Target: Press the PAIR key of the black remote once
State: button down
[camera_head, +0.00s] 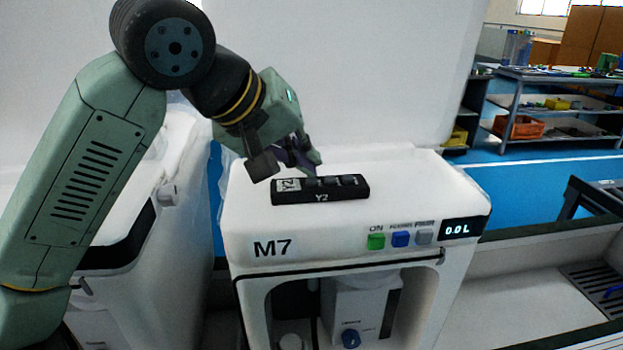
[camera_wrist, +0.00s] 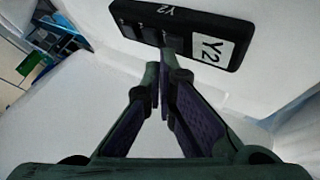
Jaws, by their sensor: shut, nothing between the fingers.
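The black remote (camera_head: 318,196) lies flat on top of the white M7 machine. It bears a white Y2 label at its left end and Y2 on its front side. My gripper (camera_head: 312,175) is shut and empty, with its fingertips at the remote's key row near its middle. In the wrist view the remote (camera_wrist: 190,30) spans the top, with several dark keys, and the fingertips of my gripper (camera_wrist: 163,60) overlap its near edge. I cannot tell whether the tips touch a key. The key lettering is too small to read, so I cannot tell which key is PAIR.
The white M7 machine (camera_head: 390,185) has a green ON button (camera_head: 376,241), a blue button (camera_head: 400,239), a grey button (camera_head: 424,236) and a 0.0L display (camera_head: 457,229) on its front. A white panel rises behind. The machine top right of the remote is clear.

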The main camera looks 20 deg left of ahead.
aim_at(306, 178)
jog(key=shift+f+b, duration=0.35)
jog(key=shift+f, duration=0.05)
jog(key=shift+r, duration=0.1)
dwell(0.4)
jog(key=shift+r+p, duration=0.6)
jog(key=shift+r, duration=0.2)
jog(key=shift+r+p, duration=1.9)
jog(key=shift+r, duration=0.65)
